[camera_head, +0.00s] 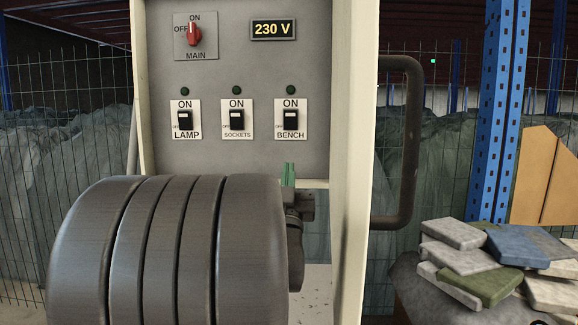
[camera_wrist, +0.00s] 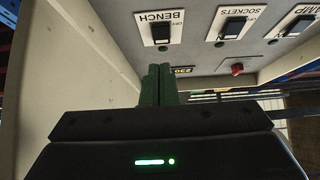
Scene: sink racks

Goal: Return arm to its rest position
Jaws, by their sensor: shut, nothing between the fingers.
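My gripper (camera_head: 288,174) is shut and empty, its two green fingers together and pointing up in the head view, just below the BENCH switch (camera_head: 290,121) and apart from it. My dark ribbed arm fills the lower left of that view. In the wrist view, which shows the panel upside down, the green fingers (camera_wrist: 158,86) stand side by side, with the BENCH switch (camera_wrist: 161,33) above them. The grey panel (camera_head: 225,85) also bears a LAMP switch (camera_head: 185,121), a SOCKETS switch (camera_head: 237,120) and a red MAIN knob (camera_head: 194,34).
A display (camera_head: 273,30) reads 230 V. A cream side wall (camera_head: 352,150) of the cabinet stands close right of my gripper. A dark bent handle (camera_head: 412,140) sticks out beyond it. A blue post (camera_head: 500,110) and a pile of slabs (camera_head: 460,258) are farther right.

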